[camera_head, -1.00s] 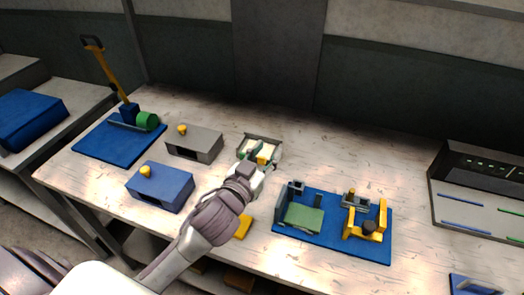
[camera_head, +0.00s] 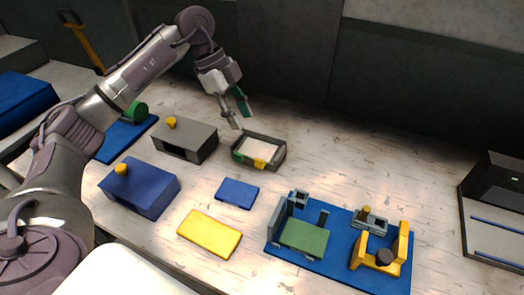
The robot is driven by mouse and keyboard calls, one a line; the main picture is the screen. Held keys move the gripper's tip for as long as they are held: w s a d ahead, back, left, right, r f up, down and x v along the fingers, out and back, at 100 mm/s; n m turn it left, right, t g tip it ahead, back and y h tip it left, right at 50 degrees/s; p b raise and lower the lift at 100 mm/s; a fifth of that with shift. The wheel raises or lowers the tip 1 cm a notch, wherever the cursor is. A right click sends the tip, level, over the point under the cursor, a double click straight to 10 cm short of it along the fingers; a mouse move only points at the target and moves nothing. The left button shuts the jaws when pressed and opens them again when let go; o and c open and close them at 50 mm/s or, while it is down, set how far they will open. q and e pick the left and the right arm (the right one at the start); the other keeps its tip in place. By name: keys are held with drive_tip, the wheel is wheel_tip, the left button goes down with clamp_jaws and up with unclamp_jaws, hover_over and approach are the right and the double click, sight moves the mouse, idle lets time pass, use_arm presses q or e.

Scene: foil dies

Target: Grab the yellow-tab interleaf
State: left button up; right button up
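A small dark open tray (camera_head: 274,164) stands near the middle of the table and holds pale sheets. The interleaf (camera_head: 262,148) in it is whitish, and a yellow tab (camera_head: 260,163) shows at the tray's front side. A green tab (camera_head: 239,156) shows at the tray's left side. How many sheets lie in the stack I cannot tell. My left gripper (camera_head: 241,119) is above and behind the tray's left part, fingers pointing down. Its fingers are apart with nothing between them. My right gripper is not in view.
A grey box (camera_head: 195,143) and a blue box (camera_head: 143,190), both with yellow knobs, stand left. A blue plate (camera_head: 238,193) and yellow block (camera_head: 210,234) lie in front. A blue mat (camera_head: 345,272) with green and yellow fixtures is right. The table's back right is clear.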

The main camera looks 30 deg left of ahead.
use_arm(q)
drive_tip(key=p, duration=0.1)
hover_over(256, 158)
drive_tip(key=a, duration=0.2)
drive_tip(key=f, duration=0.7)
drive_tip(key=shift+s+d+f, duration=0.15)
drive_tip(key=shift+s+f, duration=0.05)
drive_tip(key=shift+f, duration=0.2)
drive_tip(key=p+x, duration=0.1)
drive_tip(key=x, duration=0.3)
drive_tip(key=shift+w+f+p, duration=0.1)
drive_tip(key=shift+f+p, duration=0.15)
drive_tip(key=shift+p, duration=0.05)
drive_tip(key=shift+f, duration=0.35)
drive_tip(key=shift+c, duration=0.2)
clamp_jaws()
